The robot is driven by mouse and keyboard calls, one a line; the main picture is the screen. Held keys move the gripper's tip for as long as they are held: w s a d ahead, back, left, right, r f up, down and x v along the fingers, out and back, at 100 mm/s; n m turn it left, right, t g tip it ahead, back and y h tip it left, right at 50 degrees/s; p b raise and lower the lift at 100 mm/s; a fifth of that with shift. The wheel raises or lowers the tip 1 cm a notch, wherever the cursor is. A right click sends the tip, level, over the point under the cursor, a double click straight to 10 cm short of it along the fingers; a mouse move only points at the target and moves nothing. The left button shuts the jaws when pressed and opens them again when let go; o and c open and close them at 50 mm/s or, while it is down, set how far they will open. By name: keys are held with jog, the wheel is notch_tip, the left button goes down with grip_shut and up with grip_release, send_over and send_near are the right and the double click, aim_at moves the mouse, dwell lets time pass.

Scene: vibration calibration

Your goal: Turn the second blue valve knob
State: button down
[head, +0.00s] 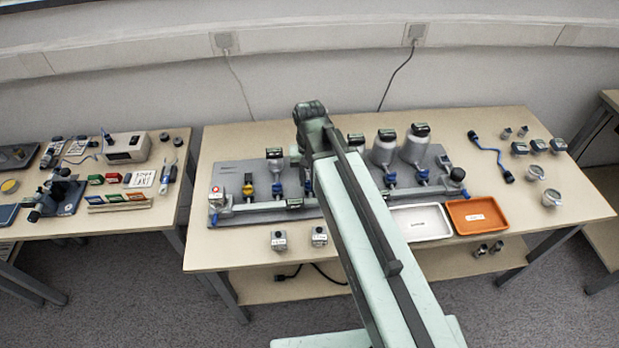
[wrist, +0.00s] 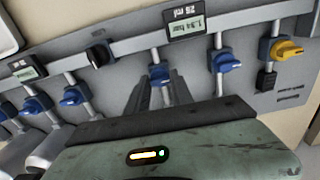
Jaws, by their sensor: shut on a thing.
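The grey valve panel (head: 240,172) lies on the middle table with a row of blue knobs along a horizontal pipe. In the wrist view my gripper (wrist: 158,82) has a dark finger on each side of a blue valve knob (wrist: 158,73) and is shut on it. This knob is the second blue one counted from the yellow knob (wrist: 287,49). The first blue knob (wrist: 228,62) stands to its right there. In the head view the gripped knob (head: 308,187) shows just left of my arm, which hides most of my gripper.
More blue knobs (wrist: 73,95) stand to the left in the wrist view, past a black knob (wrist: 98,54). A digital display (wrist: 185,24) is above the gripped knob. White (head: 420,222) and orange (head: 477,215) trays sit at the table's front right.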

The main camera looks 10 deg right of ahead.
aim_at(309, 181)
dwell(0.3)
jog(key=c, duration=1.1)
grip_release()
jog(key=shift+r, duration=0.1)
notch_tip(309, 181, up, 8)
jog(key=p, duration=0.8)
jog(key=shift+f, duration=0.2)
